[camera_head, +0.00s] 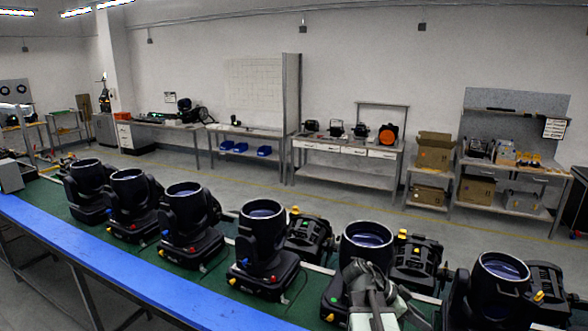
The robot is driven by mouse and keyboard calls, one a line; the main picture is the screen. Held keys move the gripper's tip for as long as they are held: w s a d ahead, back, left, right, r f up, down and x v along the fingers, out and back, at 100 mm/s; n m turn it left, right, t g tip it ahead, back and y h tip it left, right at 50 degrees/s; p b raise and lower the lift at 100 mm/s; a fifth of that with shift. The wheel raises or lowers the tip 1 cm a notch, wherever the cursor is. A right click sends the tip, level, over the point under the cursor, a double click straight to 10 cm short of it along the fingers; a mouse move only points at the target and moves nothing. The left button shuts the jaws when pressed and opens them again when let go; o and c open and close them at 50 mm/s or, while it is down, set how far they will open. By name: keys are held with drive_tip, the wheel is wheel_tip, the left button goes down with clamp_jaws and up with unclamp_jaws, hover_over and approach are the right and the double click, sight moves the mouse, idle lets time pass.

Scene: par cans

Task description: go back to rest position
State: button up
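My gripper (367,274) shows at the lower right of the head view, dark grey and pointing away from me. It overlaps the front of a black par can (367,236) with a round glass lens; I cannot tell if they touch. Whether the fingers are open or shut is too unclear to see. More black par cans stand upright in a row: one at the right (503,267), one left of my gripper (263,225), and others further left (185,205), (130,190), (87,175).
The cans stand on a green bench top with a blue front edge (120,268). More black units lie behind the row, one here (310,236). Beyond is open grey floor (270,190). Workbenches (345,175) and cardboard boxes (434,150) line the back wall.

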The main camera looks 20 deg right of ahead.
drive_tip(key=w+a+f+n+t+y, duration=0.25)
drive_tip(key=a+n, duration=0.45)
drive_tip(key=a, duration=0.4)
drive_tip(key=w+a+f+n+t+y, duration=0.1)
drive_tip(key=w+a+f+n+y, duration=0.25)
drive_tip(key=a+n, duration=0.6)
drive_tip(key=w+a+f+n+t+y, duration=0.1)
drive_tip(key=w+a+f+n+y, duration=0.25)
drive_tip(key=a, duration=1.05)
wheel_tip(320, 180, down, 14)
drive_tip(key=s+b, duration=0.3)
drive_tip(key=b, duration=1.1)
drive_tip(key=shift+d+g, duration=0.15)
drive_tip(key=shift+g, duration=0.2)
